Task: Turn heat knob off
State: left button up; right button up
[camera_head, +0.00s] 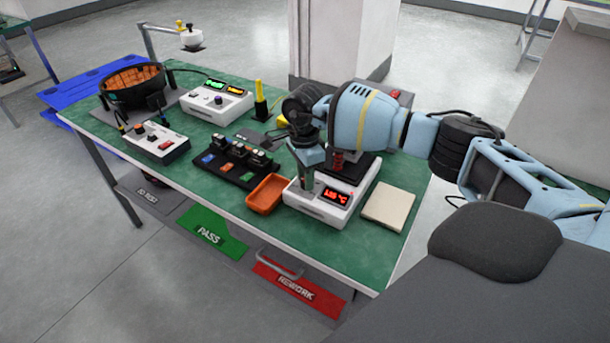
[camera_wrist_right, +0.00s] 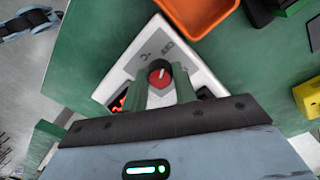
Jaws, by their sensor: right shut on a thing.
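The heat knob (camera_wrist_right: 160,73) is a round red knob with a pale pointer line, on the front panel of a white heater unit (camera_head: 320,213). The unit has a lit red display (camera_head: 337,196), partly hidden in the wrist view. My right gripper (camera_head: 307,182) points down over the left part of the unit's front panel. In the wrist view its two green fingers (camera_wrist_right: 162,88) stand on either side of the knob, shut on it. In the head view the gripper hides the knob. My left gripper is not in view.
An orange tray (camera_head: 267,195) stands just left of the heater, and a cream pad (camera_head: 388,207) lies to its right. A black rack (camera_head: 235,163) with several modules stands further left. Bare green table (camera_head: 345,255) lies in front of the heater.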

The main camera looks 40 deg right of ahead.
dwell(0.3)
jog(key=o, duration=1)
jog(key=shift+r, duration=0.1)
jog(key=r, duration=0.7)
jog(key=shift+w+r, duration=0.2)
jog(key=shift+r, duration=0.15)
